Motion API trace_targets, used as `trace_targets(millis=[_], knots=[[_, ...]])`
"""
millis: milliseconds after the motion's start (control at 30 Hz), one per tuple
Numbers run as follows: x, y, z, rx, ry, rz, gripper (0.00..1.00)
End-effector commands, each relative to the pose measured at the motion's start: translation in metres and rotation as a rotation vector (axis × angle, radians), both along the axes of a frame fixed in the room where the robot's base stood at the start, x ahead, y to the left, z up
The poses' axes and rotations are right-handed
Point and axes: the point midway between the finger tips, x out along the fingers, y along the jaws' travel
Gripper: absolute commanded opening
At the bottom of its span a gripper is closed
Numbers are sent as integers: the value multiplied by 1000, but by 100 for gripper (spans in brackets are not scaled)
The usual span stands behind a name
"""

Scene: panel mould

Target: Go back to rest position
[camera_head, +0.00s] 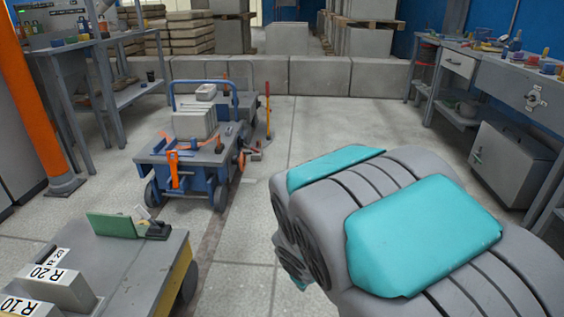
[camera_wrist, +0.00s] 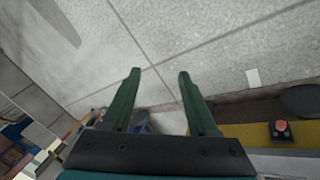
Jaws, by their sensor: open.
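My gripper (camera_wrist: 160,82) shows in the wrist view with its two green fingers spread apart. Nothing is between the fingers. Beyond them is the tiled concrete floor (camera_wrist: 190,35). In the head view my arm, grey with teal covers, fills the lower right, and the gripper itself is hidden there.
A grey table (camera_head: 150,262) at lower left bears grey blocks marked R20 (camera_head: 62,285) and R10 and a green plate (camera_head: 112,225). A blue cart (camera_head: 190,155) stands beyond it. Workbenches line both sides. The central floor (camera_head: 335,125) is clear up to a low block wall (camera_head: 320,77).

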Motion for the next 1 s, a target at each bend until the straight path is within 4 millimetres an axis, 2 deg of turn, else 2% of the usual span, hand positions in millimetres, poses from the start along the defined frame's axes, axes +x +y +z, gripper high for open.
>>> trace_targets(millis=[33,100,200,333,500,633,800,933,1000], knots=[[-9,-23,15,-4,9,-86,60],[-29,-50,30,-6,38,-202,60],[-66,-81,49,5,99,-358,60],[-121,-104,70,40,194,-536,60],[-198,-106,93,119,339,-712,60],[-243,-95,105,175,436,-786,60],[-273,-84,114,216,506,-823,60],[-277,-82,116,222,516,-828,60],[-277,-82,116,221,517,-827,53]])
